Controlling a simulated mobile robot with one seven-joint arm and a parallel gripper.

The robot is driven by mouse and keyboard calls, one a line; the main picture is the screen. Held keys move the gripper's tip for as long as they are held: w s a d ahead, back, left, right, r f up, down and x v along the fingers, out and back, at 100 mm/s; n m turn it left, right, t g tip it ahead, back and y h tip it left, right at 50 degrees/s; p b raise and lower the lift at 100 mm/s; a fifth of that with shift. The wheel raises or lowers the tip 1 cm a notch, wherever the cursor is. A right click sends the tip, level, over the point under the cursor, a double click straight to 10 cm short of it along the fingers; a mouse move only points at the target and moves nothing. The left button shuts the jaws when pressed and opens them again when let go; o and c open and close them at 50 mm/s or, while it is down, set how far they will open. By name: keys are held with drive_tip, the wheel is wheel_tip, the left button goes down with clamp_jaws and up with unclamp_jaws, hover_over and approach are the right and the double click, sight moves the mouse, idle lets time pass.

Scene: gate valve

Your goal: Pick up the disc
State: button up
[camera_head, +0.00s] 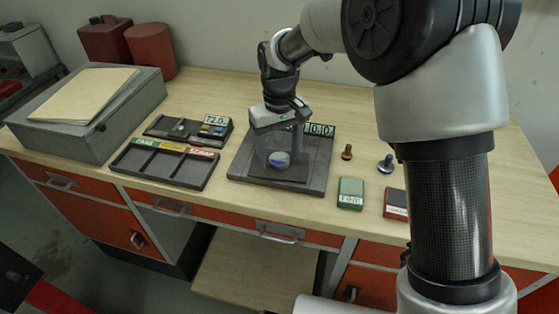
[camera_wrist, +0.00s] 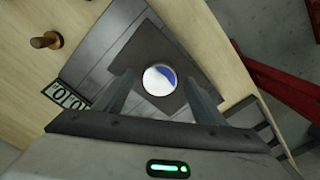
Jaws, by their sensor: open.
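The disc (camera_head: 279,160) is small, round, and blue and white. It lies on the dark square plate of the grey scale (camera_head: 238,178), whose display is partly hidden by my gripper. In the wrist view the disc (camera_wrist: 159,79) shows its white and blue face between and a little beyond my fingers. My gripper (camera_head: 279,163) points down over the scale with its fingers on either side of the disc. It is open, and I see gaps between the fingers and the disc in the wrist view.
A three-compartment tray (camera_head: 165,166) with coloured labels and a smaller device reading 72.0 (camera_head: 188,130) stand to the left. A grey box (camera_head: 88,112) is further left. Brass (camera_head: 347,152) and blue (camera_head: 385,163) knobs and a green box (camera_head: 351,193) stand right of the scale.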

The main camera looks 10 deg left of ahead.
drive_tip(key=c, duration=1.4)
drive_tip(key=shift+c, duration=0.2)
drive_tip(key=shift+r, duration=0.15)
